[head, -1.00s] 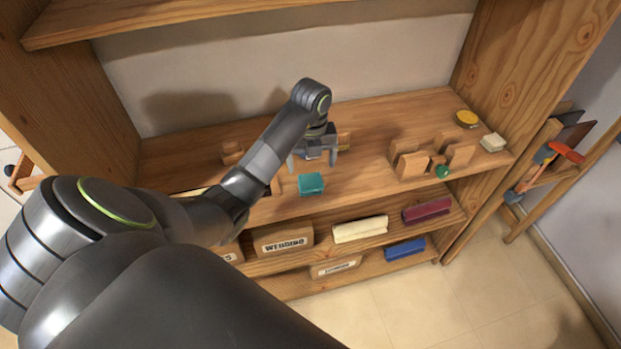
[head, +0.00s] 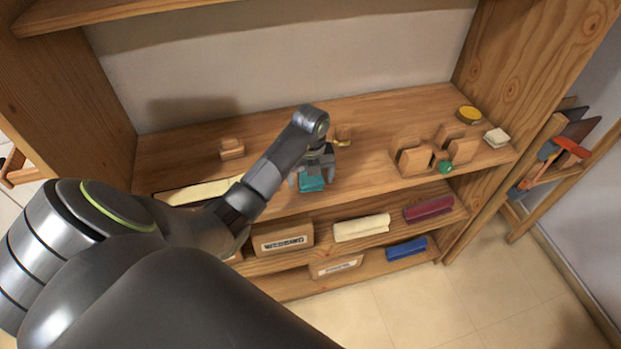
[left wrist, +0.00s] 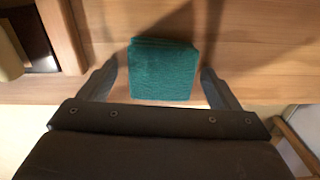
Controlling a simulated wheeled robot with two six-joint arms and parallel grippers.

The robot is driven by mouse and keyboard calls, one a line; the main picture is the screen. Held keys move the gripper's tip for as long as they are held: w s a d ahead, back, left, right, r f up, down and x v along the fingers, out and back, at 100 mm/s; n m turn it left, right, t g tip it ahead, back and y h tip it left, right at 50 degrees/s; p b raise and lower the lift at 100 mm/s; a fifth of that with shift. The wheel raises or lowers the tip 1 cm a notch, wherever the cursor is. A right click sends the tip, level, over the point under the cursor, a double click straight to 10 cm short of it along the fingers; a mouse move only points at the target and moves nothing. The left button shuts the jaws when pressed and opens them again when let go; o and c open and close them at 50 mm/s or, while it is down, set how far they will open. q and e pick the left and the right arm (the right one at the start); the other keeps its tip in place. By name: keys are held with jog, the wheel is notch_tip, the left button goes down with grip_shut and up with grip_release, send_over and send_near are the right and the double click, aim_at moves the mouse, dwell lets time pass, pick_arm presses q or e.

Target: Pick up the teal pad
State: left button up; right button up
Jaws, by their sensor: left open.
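The teal pad (head: 311,184) lies on the wooden shelf near its front edge. In the left wrist view the teal pad (left wrist: 163,70) sits between the two open fingers, with a gap on each side. My left gripper (head: 312,181) is open and reaches down over the pad, one finger on either side. It also shows in the left wrist view (left wrist: 162,85). The gripper hides the back part of the pad in the head view. My right gripper is not in view.
Wooden blocks (head: 415,160) with a green knob (head: 445,167) stand to the right on the shelf. A yellow disc (head: 468,115) and a white block (head: 496,138) are farther right. A small wooden block (head: 232,148) stands at the back left. Lower shelves hold boxes and cloth rolls.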

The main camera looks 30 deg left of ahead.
aim_at(311, 178)
pick_arm(q)
jog(key=shift+c, duration=0.4)
jog(key=c, duration=1.1)
notch_tip(311, 178, up, 6)
jog(key=shift+w+f+b, duration=0.1)
jog(key=shift+f+b, duration=0.05)
jog(key=shift+b, duration=0.35)
notch_tip(311, 178, up, 3)
jog(key=p, duration=0.3)
jog(key=shift+p, duration=0.4)
jog(key=shift+r+p, duration=0.65)
jog(key=shift+r, duration=0.05)
